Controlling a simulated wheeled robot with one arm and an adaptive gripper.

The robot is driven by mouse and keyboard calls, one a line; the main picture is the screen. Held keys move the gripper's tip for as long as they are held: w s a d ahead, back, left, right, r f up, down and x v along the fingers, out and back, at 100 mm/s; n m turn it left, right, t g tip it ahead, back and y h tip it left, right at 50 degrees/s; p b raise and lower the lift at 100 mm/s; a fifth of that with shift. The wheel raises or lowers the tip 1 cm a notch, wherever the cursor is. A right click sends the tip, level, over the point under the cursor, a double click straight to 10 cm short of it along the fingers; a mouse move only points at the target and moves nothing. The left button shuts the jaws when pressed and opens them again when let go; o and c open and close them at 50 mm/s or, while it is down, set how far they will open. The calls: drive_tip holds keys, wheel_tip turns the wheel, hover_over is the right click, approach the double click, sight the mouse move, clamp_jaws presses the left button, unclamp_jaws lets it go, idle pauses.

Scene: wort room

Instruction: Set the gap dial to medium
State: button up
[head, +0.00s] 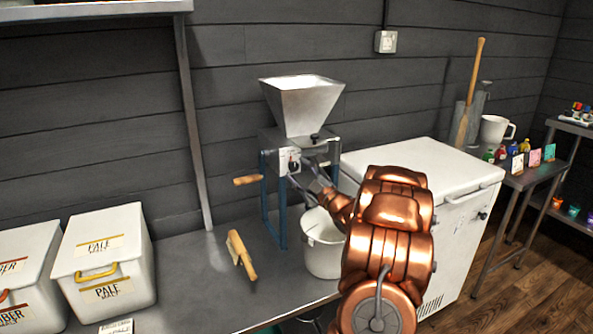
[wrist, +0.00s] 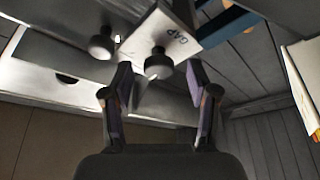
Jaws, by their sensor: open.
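The grain mill (head: 302,104) stands on the bench with a steel hopper on top and blue legs. Its front carries a white plate (head: 289,159). In the wrist view this plate (wrist: 184,38) is tilted, with "GAP" lettering upside down. A dark round gap dial (wrist: 158,64) sits at its edge; its setting is not readable. My gripper (head: 306,176) is open in front of the plate. In the wrist view its two fingers (wrist: 158,78) stand either side of the dial, apart from it. A second dark knob (wrist: 102,46) lies left of the fingers.
A wooden crank handle (head: 248,180) sticks out left of the mill. A white bucket (head: 322,255) stands below it, near my arm. A brush (head: 241,256) and white malt bins (head: 104,262) are at left. A white chest freezer (head: 425,170) stands at right.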

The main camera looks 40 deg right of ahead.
drive_tip(key=v, duration=1)
drive_tip(key=shift+s, duration=0.4)
drive_tip(key=w+a+f+m+g+h, duration=0.3)
drive_tip(key=w+g, duration=0.4)
drive_tip(key=w, duration=0.1)
drive_tip(key=s+a+f+m+g+h, duration=0.1)
drive_tip(key=s+a+m+g, duration=0.15)
drive_tip(key=a, duration=0.25)
drive_tip(key=s+a+f+m+g, duration=0.1)
drive_tip(key=a+f+g, duration=0.15)
drive_tip(key=a, duration=0.25)
drive_tip(key=s+a+m+g+y, duration=0.2)
drive_tip(key=s+a+g+y, duration=0.65)
drive_tip(key=s+a, duration=2.25)
wheel_tip(320, 180, up, 20)
drive_tip(key=g+h+p, duration=0.2)
drive_tip(key=h+p, duration=0.1)
drive_tip(key=p, duration=1.6)
drive_tip(key=shift+s+f, duration=0.15)
